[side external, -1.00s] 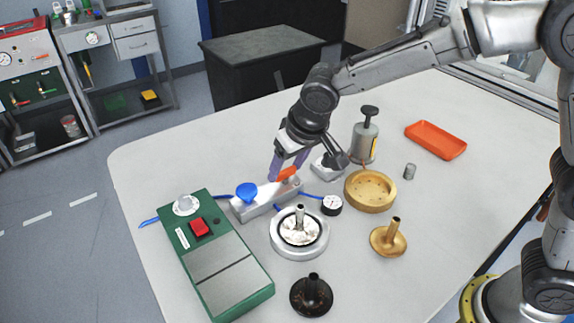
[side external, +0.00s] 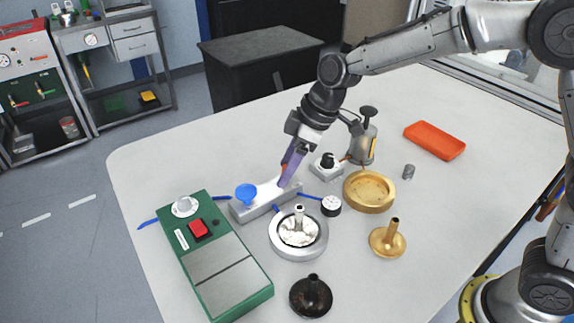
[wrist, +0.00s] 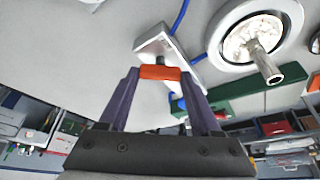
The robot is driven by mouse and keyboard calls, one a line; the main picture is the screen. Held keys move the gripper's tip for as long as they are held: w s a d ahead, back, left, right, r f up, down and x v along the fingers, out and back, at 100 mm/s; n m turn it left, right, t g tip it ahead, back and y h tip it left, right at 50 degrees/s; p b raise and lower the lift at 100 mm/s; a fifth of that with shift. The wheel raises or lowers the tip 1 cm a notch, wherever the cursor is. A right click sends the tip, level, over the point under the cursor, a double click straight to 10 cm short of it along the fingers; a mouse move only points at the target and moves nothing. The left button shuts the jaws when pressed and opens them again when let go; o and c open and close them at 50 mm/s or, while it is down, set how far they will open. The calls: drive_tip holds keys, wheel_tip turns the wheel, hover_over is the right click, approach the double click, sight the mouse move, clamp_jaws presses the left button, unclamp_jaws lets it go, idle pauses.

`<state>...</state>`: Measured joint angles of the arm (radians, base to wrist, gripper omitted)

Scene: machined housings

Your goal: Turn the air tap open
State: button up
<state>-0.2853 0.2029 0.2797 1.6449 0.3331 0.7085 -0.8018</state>
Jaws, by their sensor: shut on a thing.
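The air tap is an orange lever (wrist: 160,72) on a silver block (side external: 255,207) that also carries a blue knob (side external: 246,193). My gripper (side external: 286,178), with purple fingers, is shut on the orange lever at the right end of the block. In the wrist view the lever lies across between the two fingertips, and the silver block (wrist: 153,42) shows behind it. In the side view the fingers hide most of the lever, and only a sliver of orange shows beside them.
A green box (side external: 225,262) with a red button stands left of the block. A silver round fixture (side external: 299,246), a black gauge (side external: 331,205) and a brass ring (side external: 370,191) are close to the right. Blue tubes run from the block. An orange tray (side external: 435,140) lies farther back.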

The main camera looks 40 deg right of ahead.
drive_tip(key=n, duration=0.2)
drive_tip(key=n+g, duration=0.1)
drive_tip(key=n, duration=0.1)
drive_tip(key=shift+w+g+y, duration=0.15)
drive_tip(key=shift+g+y, duration=0.15)
drive_tip(key=shift+y, duration=0.1)
drive_tip(key=shift+n+g, duration=0.7)
drive_tip(key=shift+n, duration=1.2)
drive_tip(key=shift+d, duration=0.1)
drive_tip(key=o, duration=1.4)
drive_tip(key=v, duration=1.4)
drive_tip(key=shift+w, duration=0.1)
drive_tip(key=shift+f, duration=0.1)
